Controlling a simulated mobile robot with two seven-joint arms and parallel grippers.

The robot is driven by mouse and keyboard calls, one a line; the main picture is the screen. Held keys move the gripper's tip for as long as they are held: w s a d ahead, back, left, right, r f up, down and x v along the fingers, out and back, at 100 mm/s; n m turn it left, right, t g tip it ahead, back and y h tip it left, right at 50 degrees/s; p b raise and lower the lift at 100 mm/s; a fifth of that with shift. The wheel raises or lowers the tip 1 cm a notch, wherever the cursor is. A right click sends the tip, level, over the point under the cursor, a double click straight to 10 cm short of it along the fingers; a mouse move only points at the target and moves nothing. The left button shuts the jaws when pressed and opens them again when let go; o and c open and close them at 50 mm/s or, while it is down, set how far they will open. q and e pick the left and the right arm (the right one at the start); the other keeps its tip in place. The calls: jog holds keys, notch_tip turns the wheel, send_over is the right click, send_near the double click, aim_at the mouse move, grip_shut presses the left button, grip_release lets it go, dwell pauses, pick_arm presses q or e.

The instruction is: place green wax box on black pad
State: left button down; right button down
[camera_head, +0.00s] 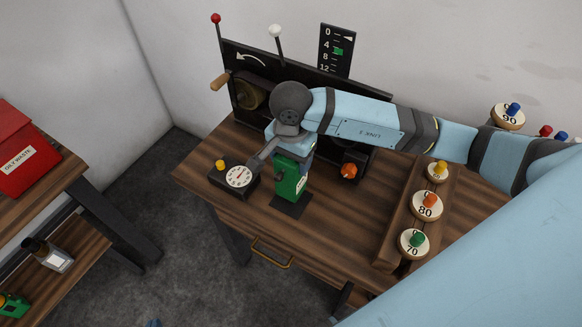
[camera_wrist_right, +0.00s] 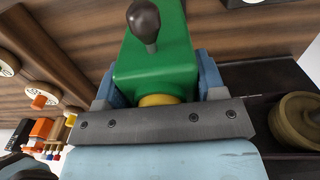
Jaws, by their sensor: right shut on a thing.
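The green wax box (camera_head: 288,177) is upright in my right gripper (camera_head: 290,158), whose arm comes in from the right. In the right wrist view the box (camera_wrist_right: 150,68) sits between the two blue fingers (camera_wrist_right: 157,85), with a dark knob facing the camera and a yellow part near the gripper. The black pad (camera_head: 291,206) lies on the bench right at the box's foot, and its front part shows. I cannot tell whether the box touches the pad or hangs just above it. My left gripper cannot be made out.
A dial gauge (camera_head: 238,177) on a dark box stands just left of the green box. An orange knob (camera_head: 348,170) is to its right. A wooden rack (camera_head: 392,249) with numbered discs stands further right. A dark panel (camera_head: 300,75) stands behind. The bench's front edge is close.

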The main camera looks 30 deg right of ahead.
notch_tip(320, 180, down, 4)
jog(key=shift+f+p, duration=0.2)
jog(key=shift+p, duration=0.2)
jog(key=shift+f, duration=0.25)
jog(key=shift+c, duration=1)
grip_release()
jog(key=shift+r, duration=0.2)
notch_tip(320, 180, up, 11)
jog(key=b, duration=0.2)
jog(key=shift+b, duration=0.35)
jog(key=shift+r, duration=0.45)
jog(key=shift+s, duration=0.1)
